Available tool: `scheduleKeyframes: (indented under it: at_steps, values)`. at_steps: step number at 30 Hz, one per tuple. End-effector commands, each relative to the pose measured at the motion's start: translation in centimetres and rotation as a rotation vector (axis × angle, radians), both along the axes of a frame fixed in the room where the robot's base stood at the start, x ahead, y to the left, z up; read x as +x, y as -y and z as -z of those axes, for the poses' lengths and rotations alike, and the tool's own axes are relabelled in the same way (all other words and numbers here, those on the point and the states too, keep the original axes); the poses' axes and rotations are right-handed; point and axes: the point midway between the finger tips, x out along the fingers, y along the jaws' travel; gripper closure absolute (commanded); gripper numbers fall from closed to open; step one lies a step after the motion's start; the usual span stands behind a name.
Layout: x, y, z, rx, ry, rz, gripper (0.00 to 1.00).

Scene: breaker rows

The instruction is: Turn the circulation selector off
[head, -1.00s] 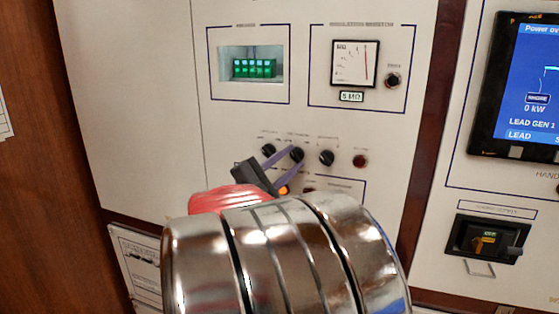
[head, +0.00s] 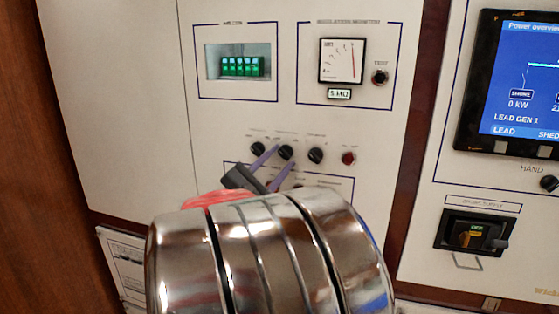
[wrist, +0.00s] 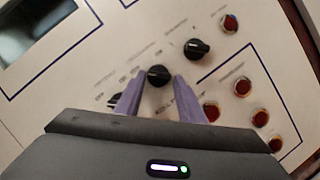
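Three black selector knobs sit in a row on the white panel: a left knob (head: 257,149), a middle knob (head: 286,152) and a right knob (head: 316,155). Their small labels are too blurred to read, so I cannot tell which is the circulation selector. My gripper (head: 284,158) reaches up to the middle knob. In the wrist view, my gripper (wrist: 158,88) is open, with one purple finger on each side of the middle knob (wrist: 158,75). Gaps show between the knob and the fingers. The left finger partly covers the left knob (wrist: 113,100).
A red button (head: 348,158) ends the knob row. Several red lamps or buttons (wrist: 243,87) sit close to the right finger. Above are a green breaker row (head: 242,66) and a meter (head: 341,60). A screen (head: 520,85) and a supply switch (head: 470,236) are at right.

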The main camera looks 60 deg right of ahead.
Motion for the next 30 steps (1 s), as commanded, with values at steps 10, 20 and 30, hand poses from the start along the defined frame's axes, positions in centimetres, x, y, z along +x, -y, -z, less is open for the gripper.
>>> scheduleKeyframes:
  at_steps: [10,20,30]
  values:
    - [0.0,0.0,-0.3,-0.007,0.004,0.001,0.53]
    - [0.3,-1.5,0.0,-0.008,0.004,-0.003,0.53]
    - [0.8,-5.8,1.3,-0.007,0.003,-0.003,0.53]
